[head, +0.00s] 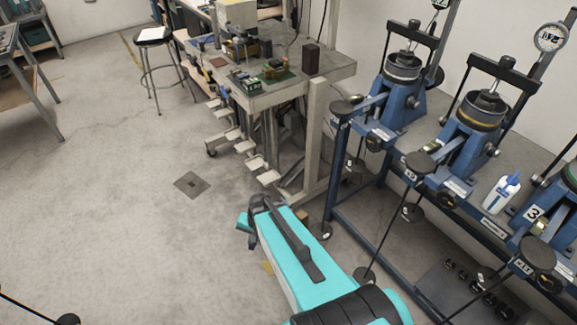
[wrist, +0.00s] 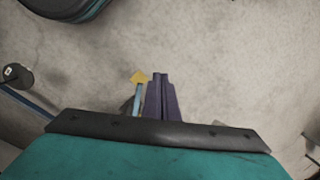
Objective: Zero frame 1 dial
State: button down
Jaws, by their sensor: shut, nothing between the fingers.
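Several blue lever frames stand in a row on the bench at the right of the head view. The leftmost, which I take as frame 1 (head: 398,100), has a dark cylinder on top and a long lever. Its dial (head: 440,3) is cut off by the top edge, so its reading is hidden. The second frame (head: 470,140) has a round white dial (head: 550,37), too small to read. A "3" plate marks the third frame (head: 534,212). My gripper (wrist: 160,78) is shut and empty in the wrist view, over bare floor. In the head view my arm ends low, left of the bench and apart from the frames.
Hanging rods with round weights (head: 364,276) stand along the bench front. A white bottle with a blue cap (head: 501,194) sits between frames. A grey worktable (head: 320,72) with electronics and a stool (head: 152,36) stand behind. Floor (head: 110,210) at the left is clear.

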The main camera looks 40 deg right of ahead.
jog(key=s+a+f+n+g, duration=0.2)
jog(key=s+f+n, duration=0.1)
jog(key=s, duration=0.4)
jog(key=s+a+f+n+g+h+b, duration=0.1)
jog(key=s+a+f+n+g, duration=0.1)
jog(key=s, duration=0.6)
jog(key=s+a+f+n+g+h, duration=0.1)
jog(key=s+a+f+n+g, duration=0.1)
jog(key=s, duration=0.6)
notch_tip(320, 180, down, 3)
jog(key=a+n, duration=0.1)
jog(key=n, duration=0.2)
jog(key=shift+r+g+b, duration=0.15)
jog(key=shift+g+b, duration=0.2)
jog(key=shift+g, duration=0.05)
jog(key=shift+a, duration=0.1)
